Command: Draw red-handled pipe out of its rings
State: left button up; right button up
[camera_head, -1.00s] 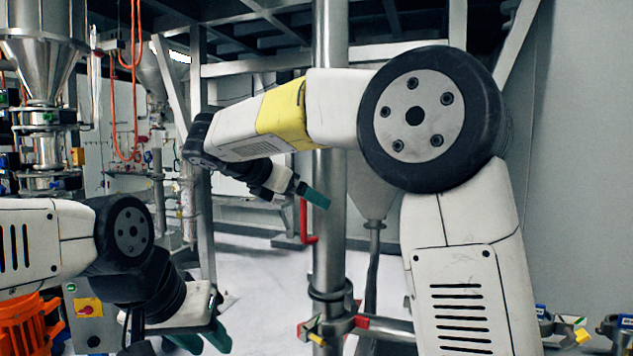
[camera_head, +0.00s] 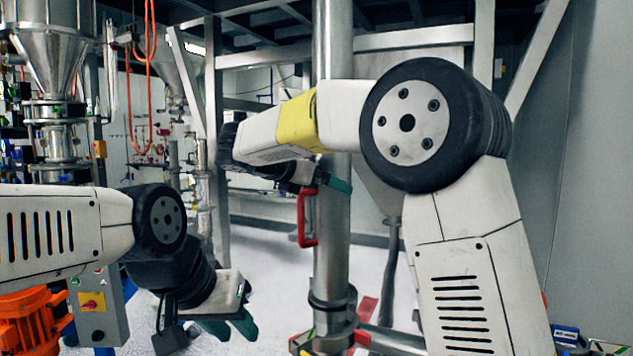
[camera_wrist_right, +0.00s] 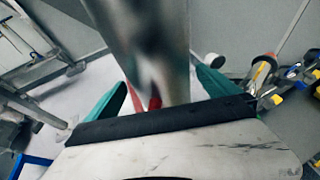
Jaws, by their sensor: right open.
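The tall steel pipe (camera_head: 332,245) stands upright in the middle of the head view, with its red handle (camera_head: 302,220) on the left side. A dark ring (camera_head: 330,300) goes round its lower part, above a clamp (camera_head: 330,343) with red parts. My right gripper (camera_head: 328,183) is at the pipe just above the handle. In the right wrist view the pipe (camera_wrist_right: 150,45) passes between its open green fingers (camera_wrist_right: 162,88), with a bit of red behind. Whether the fingers touch the pipe I cannot tell. My left gripper (camera_head: 230,326) is open and empty, low on the left, apart from the pipe.
A steel hopper (camera_head: 57,55) stands at the far left above an orange machine (camera_head: 30,318) and a grey switch box (camera_head: 98,308). Frame beams (camera_head: 215,140) stand behind. A grey wall (camera_head: 585,170) closes the right side. Pale floor lies open behind the left gripper.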

aim_at(305, 190)
jog(key=shift+x, duration=1.5)
jog(key=shift+c, duration=0.2)
jog(key=c, duration=1.8)
jog(key=shift+r, duration=0.1)
jog(key=shift+c, duration=0.7)
jog(key=shift+r, duration=0.2)
jog(key=shift+s+a, duration=0.5)
jog(key=shift+a, duration=0.15)
jog(key=shift+s+a, duration=0.45)
jog(key=shift+a, duration=0.25)
jog(key=shift+s+a+f, duration=0.1)
jog(key=shift+s+a, duration=0.5)
jog(key=shift+a, duration=0.15)
jog(key=shift+s+a+f, duration=0.15)
jog(key=shift+s+a, duration=0.45)
jog(key=shift+a, duration=0.15)
dwell(0.6)
